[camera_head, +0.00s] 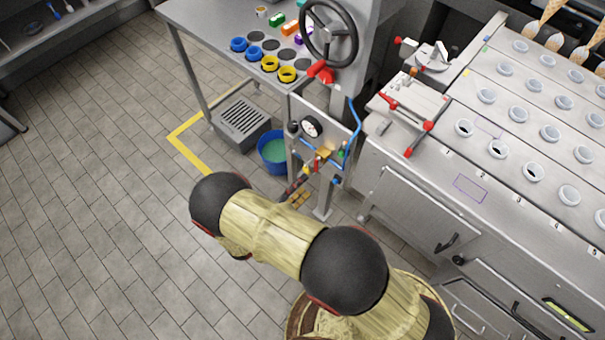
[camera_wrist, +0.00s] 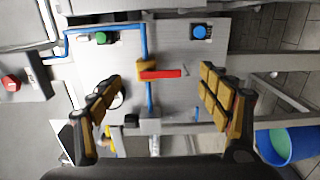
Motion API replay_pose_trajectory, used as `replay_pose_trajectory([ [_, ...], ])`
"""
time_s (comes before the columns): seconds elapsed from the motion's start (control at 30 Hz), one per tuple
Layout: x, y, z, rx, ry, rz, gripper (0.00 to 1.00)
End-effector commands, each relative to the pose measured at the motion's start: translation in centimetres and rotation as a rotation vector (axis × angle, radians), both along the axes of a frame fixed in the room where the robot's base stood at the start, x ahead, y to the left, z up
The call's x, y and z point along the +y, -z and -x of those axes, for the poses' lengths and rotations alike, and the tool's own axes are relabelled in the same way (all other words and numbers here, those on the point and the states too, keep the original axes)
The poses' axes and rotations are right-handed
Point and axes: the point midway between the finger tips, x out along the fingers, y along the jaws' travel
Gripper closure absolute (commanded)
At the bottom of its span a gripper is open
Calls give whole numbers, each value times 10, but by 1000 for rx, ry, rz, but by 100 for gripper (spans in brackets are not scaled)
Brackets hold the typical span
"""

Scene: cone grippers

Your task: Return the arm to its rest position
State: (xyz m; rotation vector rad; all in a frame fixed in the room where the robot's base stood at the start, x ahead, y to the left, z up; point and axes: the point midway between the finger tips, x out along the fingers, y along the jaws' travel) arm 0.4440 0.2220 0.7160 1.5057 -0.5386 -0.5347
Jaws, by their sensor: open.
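My arm reaches out from the bottom of the head view, with pale yellowish links and dark round joints. My gripper (camera_wrist: 160,82) is open in the wrist view, its two fingers with yellow-brown pads set wide apart and nothing between them. It faces a grey metal panel (camera_wrist: 185,105) with a red lever (camera_wrist: 160,73) on a yellow valve and blue pipes. The lever shows just beyond the fingertips; I cannot tell the exact gap. In the head view the gripper is mostly hidden behind my arm, with some pads (camera_head: 300,198) showing low by the panel (camera_head: 318,135).
A blue bucket (camera_head: 273,150) with greenish content stands left of the panel, beside a grey grated box (camera_head: 240,120). A table (camera_head: 190,18) with coloured rings and a handwheel (camera_head: 329,33) is behind. A steel counter (camera_head: 440,175) fills the right. The tiled floor at left is clear.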

Motion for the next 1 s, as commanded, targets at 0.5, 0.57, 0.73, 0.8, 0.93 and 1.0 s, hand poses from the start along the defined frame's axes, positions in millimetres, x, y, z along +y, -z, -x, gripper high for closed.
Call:
replay_pose_trajectory([
  [0.5, -8, 14, 6, 171, 28, 126, 23],
  [0.57, -21, 21, 17, 256, 62, 178, 23],
  [0.73, -57, 30, 53, 498, 171, 283, 23],
  [0.8, -64, 24, 66, 591, 214, 291, 23],
  [0.93, -76, 6, 87, 760, 299, 253, 23],
  [1.0, -80, -6, 96, 837, 337, 211, 23],
])
